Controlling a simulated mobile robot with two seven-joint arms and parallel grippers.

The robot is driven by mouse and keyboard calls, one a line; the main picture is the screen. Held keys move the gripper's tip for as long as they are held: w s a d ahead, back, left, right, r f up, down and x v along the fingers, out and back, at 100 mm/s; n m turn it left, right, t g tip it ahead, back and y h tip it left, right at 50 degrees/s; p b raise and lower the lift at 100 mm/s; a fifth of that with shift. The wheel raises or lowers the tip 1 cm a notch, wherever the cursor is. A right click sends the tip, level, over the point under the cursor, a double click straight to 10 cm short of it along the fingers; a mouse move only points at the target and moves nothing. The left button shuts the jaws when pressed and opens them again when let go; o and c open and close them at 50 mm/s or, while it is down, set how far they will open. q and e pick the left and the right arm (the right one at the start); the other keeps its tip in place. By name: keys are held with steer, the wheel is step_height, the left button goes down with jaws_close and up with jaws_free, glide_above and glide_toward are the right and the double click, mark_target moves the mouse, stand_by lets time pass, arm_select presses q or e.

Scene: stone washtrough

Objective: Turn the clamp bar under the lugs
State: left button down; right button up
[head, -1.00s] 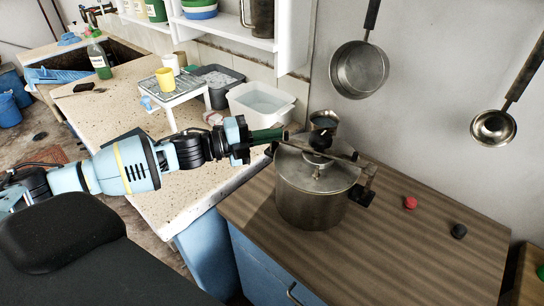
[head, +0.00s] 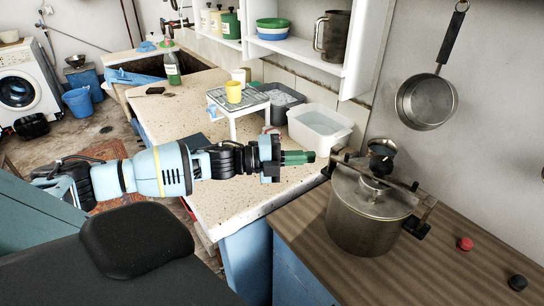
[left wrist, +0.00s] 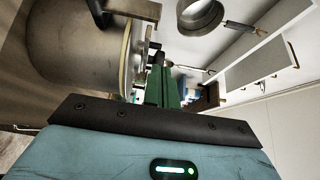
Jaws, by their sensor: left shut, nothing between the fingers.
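A steel pot (head: 362,228) with a flat lid (head: 350,196) stands on the wooden counter. The metal clamp bar (head: 399,180) lies across above the lid, with a dark knob or cup (head: 381,155) near its middle. A dark lug (head: 422,222) shows at the pot's right side, near the bar's right end. My left gripper (head: 312,157) is shut and empty, its green fingers pointing right, just left of the bar's left end and apparently apart from it. In the left wrist view the green fingers (left wrist: 165,88) are beside the pot (left wrist: 75,40). My right gripper is not in view.
A white tub (head: 320,130) stands behind the fingers, with a small rack (head: 236,103) and grey basin to its left. A pan (head: 427,102) hangs on the wall above. Red (head: 465,243) and black (head: 517,282) knobs lie right of the pot.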

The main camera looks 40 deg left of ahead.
arm_select(q)
steer(key=s+a, duration=0.2)
steer(key=a, duration=0.4)
steer(key=shift+f+b, duration=0.3)
steer(key=shift+b, duration=0.05)
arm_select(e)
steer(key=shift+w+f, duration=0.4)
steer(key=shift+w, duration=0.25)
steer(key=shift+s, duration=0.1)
